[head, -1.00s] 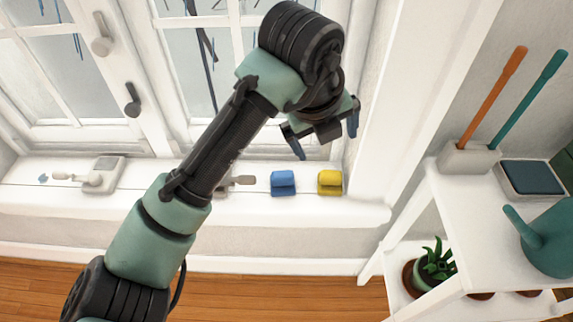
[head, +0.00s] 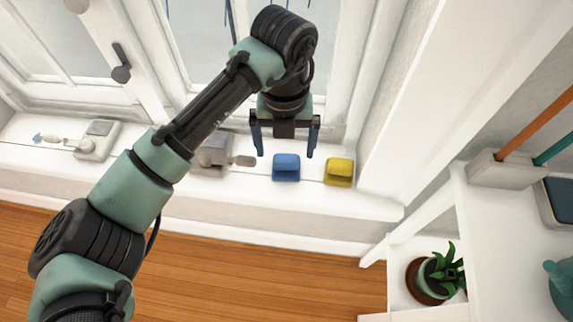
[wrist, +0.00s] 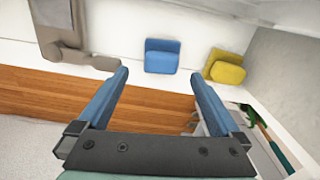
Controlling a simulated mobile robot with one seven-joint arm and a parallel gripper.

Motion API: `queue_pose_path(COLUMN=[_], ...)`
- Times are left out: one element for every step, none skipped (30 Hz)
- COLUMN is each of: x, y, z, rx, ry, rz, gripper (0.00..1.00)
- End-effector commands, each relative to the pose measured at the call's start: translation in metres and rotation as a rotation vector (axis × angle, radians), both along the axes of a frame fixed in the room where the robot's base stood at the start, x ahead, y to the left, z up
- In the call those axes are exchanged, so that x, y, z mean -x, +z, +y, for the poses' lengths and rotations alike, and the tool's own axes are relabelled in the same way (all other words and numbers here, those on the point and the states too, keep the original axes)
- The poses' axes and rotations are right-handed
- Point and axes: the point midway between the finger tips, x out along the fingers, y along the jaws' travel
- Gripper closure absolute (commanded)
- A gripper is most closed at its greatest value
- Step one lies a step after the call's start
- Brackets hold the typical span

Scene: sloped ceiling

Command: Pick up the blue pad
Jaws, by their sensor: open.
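The blue pad (head: 286,167) lies on the white window sill, with a folded, rounded shape. In the wrist view the blue pad (wrist: 161,56) sits beyond the fingertips, roughly midway between them. My gripper (head: 286,155) is open and empty, its two blue fingers pointing down over the sill in the head view. In the wrist view my gripper (wrist: 162,75) shows a wide gap between its fingers. The fingers look apart from the pad; the exact height above it is hard to tell.
A yellow pad (head: 339,171) lies just right of the blue one. A grey window latch device (head: 215,152) is to its left, and another (head: 97,138) farther left. The window frame rises behind. A white shelf (head: 505,225) with a potted plant (head: 436,275) stands at right.

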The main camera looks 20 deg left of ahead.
Motion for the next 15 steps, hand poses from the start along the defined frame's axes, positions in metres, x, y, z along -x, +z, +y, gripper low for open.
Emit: queue_pose_path(x=[0.0, 0.0, 0.0, 0.0, -0.001, -0.001, -0.002, -0.002, -0.003, -0.003, -0.003, -0.003, -0.003, -0.003, -0.003], y=[-0.003, -0.004, -0.007, -0.009, -0.013, -0.019, -0.024, -0.029, -0.035, -0.04, -0.044, -0.049, -0.052, -0.053, -0.054], z=[0.0, 0.0, 0.0, 0.0, 0.0, 0.0, 0.0, 0.0, 0.0, -0.001, -0.001, -0.001, -0.001, -0.001, -0.001], rx=[0.0, 0.0, 0.0, -0.001, -0.001, -0.001, -0.001, -0.001, -0.001, -0.001, -0.001, 0.0, -0.001, -0.001, 0.0], ry=[0.001, 0.001, 0.001, 0.001, 0.001, 0.001, 0.001, 0.001, 0.001, 0.001, 0.001, 0.001, 0.001, 0.001, 0.001], rz=[0.0, 0.0, 0.0, 0.001, 0.001, 0.001, 0.001, 0.001, 0.001, 0.001, 0.001, 0.002, 0.001, 0.001, 0.001], gripper=[0.0, 0.0, 0.0, 0.0, 0.0, 0.0, 0.0, 0.0, 0.0, 0.0, 0.0, 0.0, 0.0, 0.0, 0.0])
